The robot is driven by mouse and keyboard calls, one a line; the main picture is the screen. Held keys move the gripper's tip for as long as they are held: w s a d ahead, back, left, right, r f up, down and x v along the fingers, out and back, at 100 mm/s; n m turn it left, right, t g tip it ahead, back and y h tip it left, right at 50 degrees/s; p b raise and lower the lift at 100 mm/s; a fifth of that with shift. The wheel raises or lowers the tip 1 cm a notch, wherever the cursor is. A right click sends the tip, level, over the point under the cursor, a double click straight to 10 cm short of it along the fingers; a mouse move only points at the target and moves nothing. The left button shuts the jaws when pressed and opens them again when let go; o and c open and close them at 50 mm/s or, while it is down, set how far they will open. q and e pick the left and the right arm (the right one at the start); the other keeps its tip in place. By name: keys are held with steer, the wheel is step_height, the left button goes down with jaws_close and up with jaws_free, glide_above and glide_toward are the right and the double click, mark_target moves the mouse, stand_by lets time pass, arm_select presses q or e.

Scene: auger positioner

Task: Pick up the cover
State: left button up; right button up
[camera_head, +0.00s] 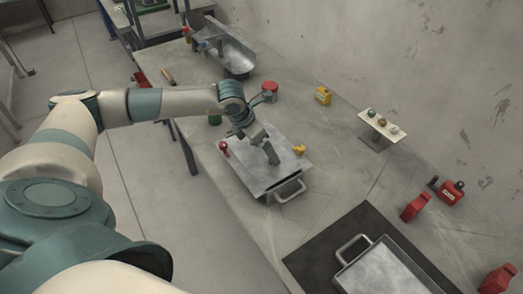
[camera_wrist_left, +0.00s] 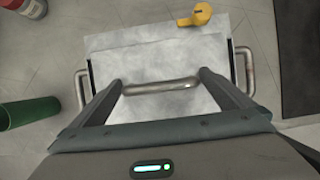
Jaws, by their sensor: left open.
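The metal cover (camera_wrist_left: 160,55) is a flat grey plate with a bar handle (camera_wrist_left: 160,87) across its top. It lies on a metal box with side handles (camera_wrist_left: 247,72) and also shows in the head view (camera_head: 256,178). My left gripper (camera_head: 271,156) points down over it. In the left wrist view, my left gripper (camera_wrist_left: 160,80) is open, with a finger near each end of the bar handle. I cannot tell whether the fingers touch it. My right gripper is not in view.
A yellow part (camera_wrist_left: 195,16) is at the plate's far edge and a red knob (camera_head: 223,148) at its left. A metal tray (camera_head: 385,272) sits on a black mat (camera_head: 318,252). A small stand (camera_head: 378,140) is to the right.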

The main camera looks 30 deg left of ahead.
arm_select(q)
steer(key=shift+w+r, duration=0.1)
steer(key=c, duration=1.2)
steer(key=shift+r+b, duration=0.75)
steer(key=shift+r, duration=0.1)
steer(key=shift+d+r+b, duration=0.2)
steer(key=shift+r+b, duration=0.6)
steer(key=shift+r, duration=0.3)
steer(key=shift+s+d+r+b, duration=0.7)
steer(key=shift+d+r, duration=0.5)
steer(key=shift+d, duration=0.6)
steer(key=shift+s+d+r+b, duration=0.7)
steer(key=shift+d+r, duration=0.45)
steer(key=shift+d, duration=0.6)
steer(key=shift+s+d+r+b, duration=0.7)
steer(key=shift+d+r, duration=0.5)
steer(key=shift+d, duration=0.6)
steer(key=shift+w, duration=0.15)
